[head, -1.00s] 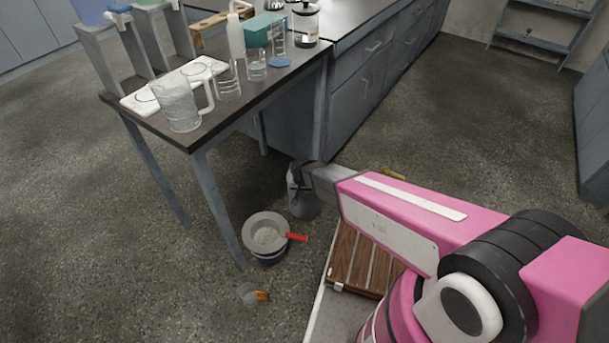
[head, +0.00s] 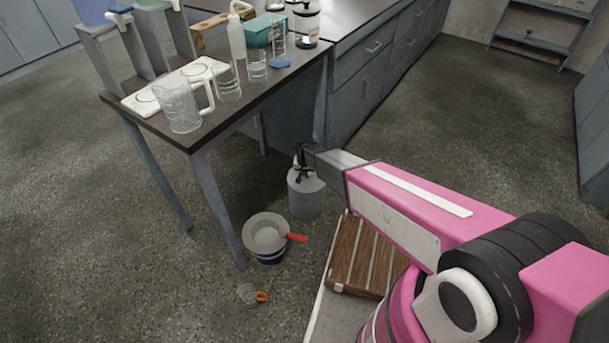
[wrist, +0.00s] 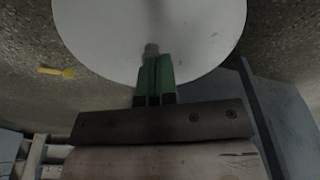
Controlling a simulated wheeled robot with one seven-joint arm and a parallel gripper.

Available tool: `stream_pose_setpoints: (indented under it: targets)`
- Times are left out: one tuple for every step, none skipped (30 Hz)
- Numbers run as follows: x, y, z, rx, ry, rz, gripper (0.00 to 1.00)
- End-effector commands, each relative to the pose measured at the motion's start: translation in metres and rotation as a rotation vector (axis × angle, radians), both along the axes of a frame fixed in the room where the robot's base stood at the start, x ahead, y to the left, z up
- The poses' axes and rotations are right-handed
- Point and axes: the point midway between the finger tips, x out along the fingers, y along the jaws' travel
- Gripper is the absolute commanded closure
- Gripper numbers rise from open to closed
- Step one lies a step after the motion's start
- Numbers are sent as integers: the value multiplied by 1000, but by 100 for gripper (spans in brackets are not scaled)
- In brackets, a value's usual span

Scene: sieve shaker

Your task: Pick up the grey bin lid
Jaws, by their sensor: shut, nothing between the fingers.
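The grey bin lid (wrist: 205,35) is a pale round disc filling the top of the wrist view, with a small knob (wrist: 151,49) near its middle. My gripper (wrist: 154,62) has green fingertips, closed together and empty, just at the knob. I cannot tell whether the tips touch it. In the head view the pale grey bin (head: 306,198) stands on the floor by the bench leg. My gripper (head: 301,172) is over its top there, hiding part of the lid.
A grey pan (head: 267,233) with a red handle rests on a blue vessel left of the bin. A small orange-handled item (head: 250,294) lies on the floor. The bench (head: 205,130) holds glassware. A yellow item (wrist: 56,72) lies on the floor.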

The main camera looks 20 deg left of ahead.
Motion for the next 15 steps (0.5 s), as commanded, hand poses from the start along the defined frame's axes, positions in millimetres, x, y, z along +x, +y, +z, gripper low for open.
stream_pose_setpoints:
  targets:
    - [0,0,-4,-1,2,-1,100]
    - [0,0,-5,-1,2,-1,100]
    - [-1,0,-5,-1,3,-1,100]
    - [-1,0,-6,-1,3,-1,100]
    - [-1,0,-6,-2,4,-1,100]
    - [-1,0,-6,-2,4,-1,100]
    - [-1,0,-6,-3,4,-1,100]
    - [-1,-1,-7,-3,5,-2,100]
    - [-1,-1,-7,-3,5,-2,100]
    - [-1,-1,-7,-3,5,-2,100]
    - [-2,-1,-8,-3,6,-2,100]
    - [-4,-2,-8,-4,7,-2,100]
    - [-7,-2,-8,-5,8,-2,100]
    - [-11,-3,-8,-5,9,-2,100]
    - [-18,-5,-8,-6,11,-3,100]
